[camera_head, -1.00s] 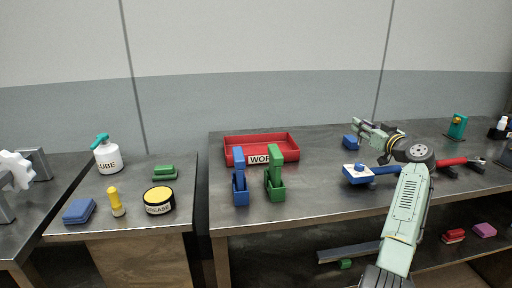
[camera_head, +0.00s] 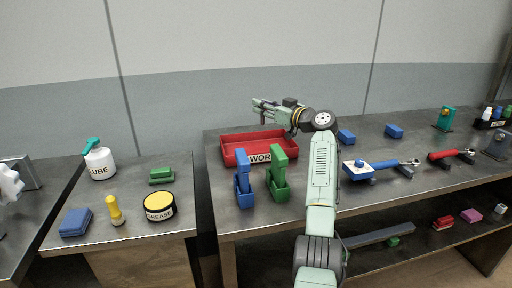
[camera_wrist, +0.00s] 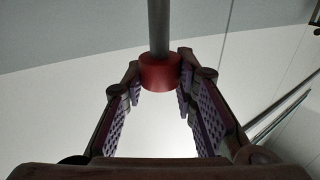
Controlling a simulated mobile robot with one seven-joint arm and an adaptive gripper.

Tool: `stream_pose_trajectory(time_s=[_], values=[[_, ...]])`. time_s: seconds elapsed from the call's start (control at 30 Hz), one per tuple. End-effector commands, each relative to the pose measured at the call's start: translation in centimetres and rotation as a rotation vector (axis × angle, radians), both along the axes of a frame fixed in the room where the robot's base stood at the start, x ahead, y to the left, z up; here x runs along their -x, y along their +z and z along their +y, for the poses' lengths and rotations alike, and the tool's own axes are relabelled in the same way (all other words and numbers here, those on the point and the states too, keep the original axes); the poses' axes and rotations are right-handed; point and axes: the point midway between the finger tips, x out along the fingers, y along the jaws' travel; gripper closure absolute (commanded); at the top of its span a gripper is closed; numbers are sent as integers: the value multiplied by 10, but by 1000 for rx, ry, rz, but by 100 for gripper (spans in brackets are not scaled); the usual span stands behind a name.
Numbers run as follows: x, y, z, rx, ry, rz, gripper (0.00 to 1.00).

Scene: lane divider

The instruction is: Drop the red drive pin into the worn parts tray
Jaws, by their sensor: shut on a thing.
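The red drive pin shows in the wrist view as a red collar (camera_wrist: 160,72) on a grey shaft. My gripper (camera_wrist: 160,80) is shut on the collar, with a fingertip at each side. In the head view my gripper (camera_head: 260,108) points left, above the back part of the worn parts tray. I cannot clearly make out the pin there. The worn parts tray (camera_head: 231,158) is a shallow red tray at the back left of the long table, with a label reading "WOR", partly hidden.
A blue holder (camera_head: 243,185) and a green holder (camera_head: 279,180) stand in front of the tray. A grease tin (camera_head: 159,206) stands on the left table.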

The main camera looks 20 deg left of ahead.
Motion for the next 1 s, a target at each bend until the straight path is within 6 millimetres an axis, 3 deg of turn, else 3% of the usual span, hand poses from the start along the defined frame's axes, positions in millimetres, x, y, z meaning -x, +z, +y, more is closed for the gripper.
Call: stream_pose_trajectory(time_s=[0.5, 0.87, 0.9, 1.0], values=[[0, -52, 0, 0, -1, 1, 100], [0, -58, 0, 0, -1, 0, 100], [0, -58, 0, 0, -1, 0, 72], [0, -58, 0, 0, -1, 0, 65]])
